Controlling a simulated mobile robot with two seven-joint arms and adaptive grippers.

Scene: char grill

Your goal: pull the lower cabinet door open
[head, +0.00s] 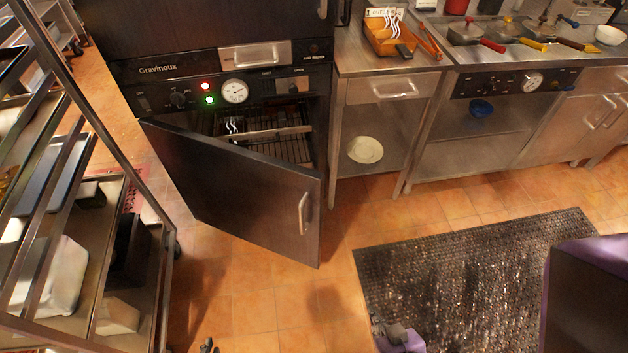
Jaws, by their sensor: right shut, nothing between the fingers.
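The lower cabinet door (240,192) is a dark panel under the Gravinoux oven controls. It stands swung out, hinged at its left side, so part of the rack inside (290,147) shows. Its metal handle (304,212) is upright near the free right edge, with nothing on it. My right gripper (208,346) shows only as small dark fingertips at the bottom edge. It is shut and empty, in front of the door and apart from it in the picture. My left gripper is not in view.
A metal rack (150,215) with trays stands close on the left. A dark mat (470,270) lies on the tiled floor at right. A steel counter (385,62) with an open shelf holding a white plate (365,150) adjoins the cabinet. Floor before the door is clear.

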